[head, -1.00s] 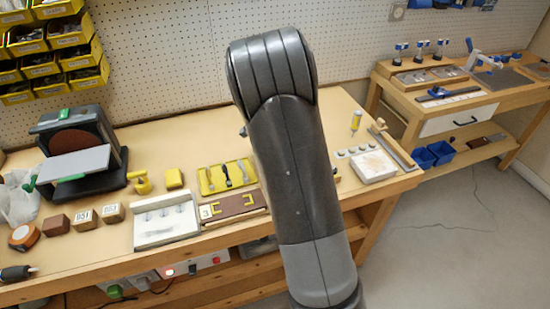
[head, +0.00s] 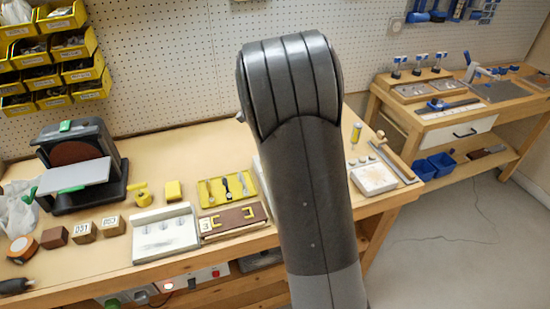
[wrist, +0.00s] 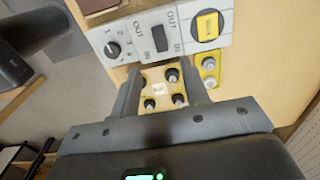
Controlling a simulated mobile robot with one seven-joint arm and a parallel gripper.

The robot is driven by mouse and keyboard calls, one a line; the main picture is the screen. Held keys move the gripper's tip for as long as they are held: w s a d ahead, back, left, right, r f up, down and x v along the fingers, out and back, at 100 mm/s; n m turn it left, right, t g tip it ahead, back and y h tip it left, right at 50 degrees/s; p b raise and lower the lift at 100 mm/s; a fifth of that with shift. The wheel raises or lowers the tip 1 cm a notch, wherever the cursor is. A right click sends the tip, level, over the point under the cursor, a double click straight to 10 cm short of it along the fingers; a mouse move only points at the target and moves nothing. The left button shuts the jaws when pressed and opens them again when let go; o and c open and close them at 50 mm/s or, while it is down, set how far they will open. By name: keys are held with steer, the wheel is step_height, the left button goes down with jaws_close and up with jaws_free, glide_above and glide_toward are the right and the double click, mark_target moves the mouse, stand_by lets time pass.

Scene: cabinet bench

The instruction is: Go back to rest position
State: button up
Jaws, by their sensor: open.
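My gripper (wrist: 160,73) shows in the wrist view with its two fingers apart and nothing held between them. Beyond and between the fingers is a yellow plate (wrist: 156,88) with several dark, silver-capped round parts.
A second bench (head: 450,110) stands at right.

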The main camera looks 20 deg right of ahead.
steer(key=shift+r, duration=0.45)
steer(key=s+a+r+n+t+y, duration=0.1)
steer(key=s+a+r+n+t, duration=0.25)
steer(key=s+r+n, duration=0.65)
steer(key=s+a+r+n+t, duration=0.1)
steer(key=s+n, duration=0.3)
steer(key=s, duration=0.6)
steer(key=s+a+r+n+t+h, duration=0.1)
steer(key=s+a+n, duration=0.2)
steer(key=s, duration=0.7)
steer(key=shift+a+r+n, duration=0.2)
steer(key=shift+a+n, duration=0.05)
steer(key=shift+n, duration=0.25)
